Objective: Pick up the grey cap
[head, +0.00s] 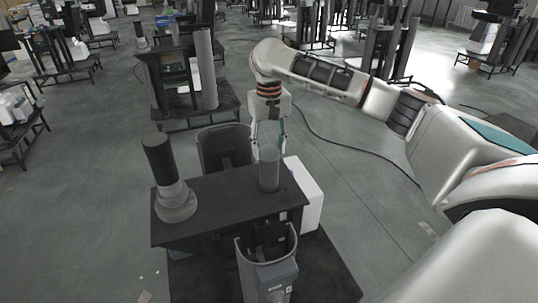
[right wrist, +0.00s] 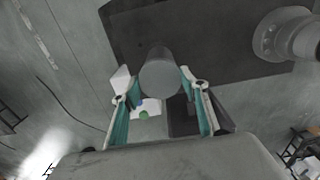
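The grey cap (head: 269,170) is a plain upright cylinder near the right end of the dark table (head: 225,212). In the right wrist view the cap (right wrist: 160,76) shows between the tips of the fingers, with a narrow gap visible on each side. In the right wrist view my right gripper (right wrist: 157,80) is open and holds nothing. My left gripper is in neither view.
A dark cylinder on a grey round base (head: 175,203) stands at the table's left end. A curved dark bin (head: 223,146) is behind the table and another grey holder (head: 267,270) in front. A white box (head: 306,195) adjoins the right end.

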